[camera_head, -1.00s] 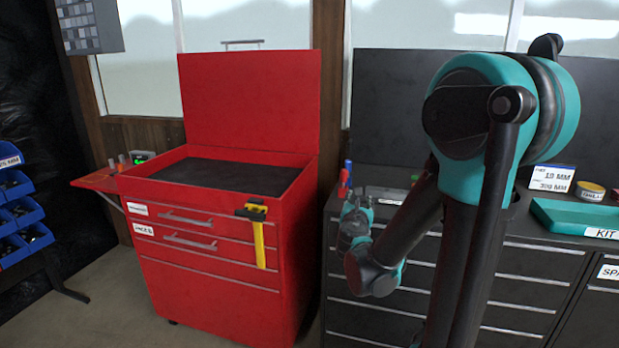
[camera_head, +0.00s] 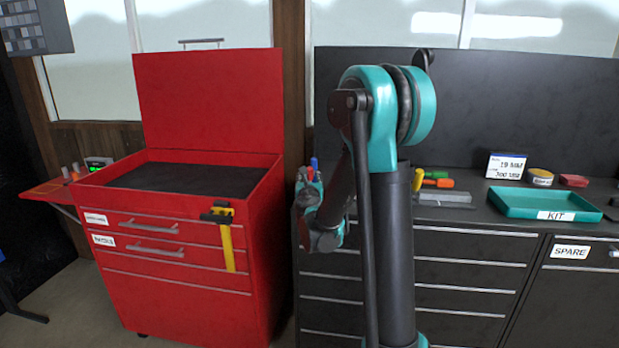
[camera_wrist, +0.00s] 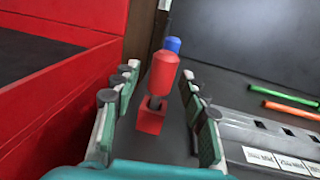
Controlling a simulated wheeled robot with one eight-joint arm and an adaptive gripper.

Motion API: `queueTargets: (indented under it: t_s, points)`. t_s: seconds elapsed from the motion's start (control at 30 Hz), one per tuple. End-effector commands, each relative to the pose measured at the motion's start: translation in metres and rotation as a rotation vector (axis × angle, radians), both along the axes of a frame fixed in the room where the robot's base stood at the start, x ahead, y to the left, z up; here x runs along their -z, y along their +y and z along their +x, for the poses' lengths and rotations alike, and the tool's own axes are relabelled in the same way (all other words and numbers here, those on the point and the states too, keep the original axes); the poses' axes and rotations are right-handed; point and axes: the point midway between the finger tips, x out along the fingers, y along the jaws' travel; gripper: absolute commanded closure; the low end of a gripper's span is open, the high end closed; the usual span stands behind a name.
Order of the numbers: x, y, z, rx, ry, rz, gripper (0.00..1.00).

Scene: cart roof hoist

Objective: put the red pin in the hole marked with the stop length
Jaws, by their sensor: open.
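In the wrist view a red pin-like piece (camera_wrist: 164,72) with a thick round head and dark shank stands upright over a small red block (camera_wrist: 152,117). A blue top (camera_wrist: 172,44) shows just behind the head. My gripper (camera_wrist: 160,92) is open, its fingers on either side of the red piece with gaps showing. In the head view my gripper (camera_head: 308,188) is at the bench's left end and mostly hides these pieces.
A red tool cabinet (camera_head: 190,285) with raised lid stands left, close to my gripper. On the bench are green and orange sticks (camera_head: 440,183), a card (camera_head: 506,166) seemingly reading 19 MM and 300 MM, a yellow roll (camera_head: 540,177) and a teal KIT tray (camera_head: 510,206).

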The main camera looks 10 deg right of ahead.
Motion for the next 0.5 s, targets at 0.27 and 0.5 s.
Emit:
queueTargets:
  t_s: [0.27,0.5]
  points:
    - [-0.004,-0.005,0.024,0.001,0.0,0.0,0.56]
    - [-0.006,-0.009,0.051,0.0,0.0,0.001,0.56]
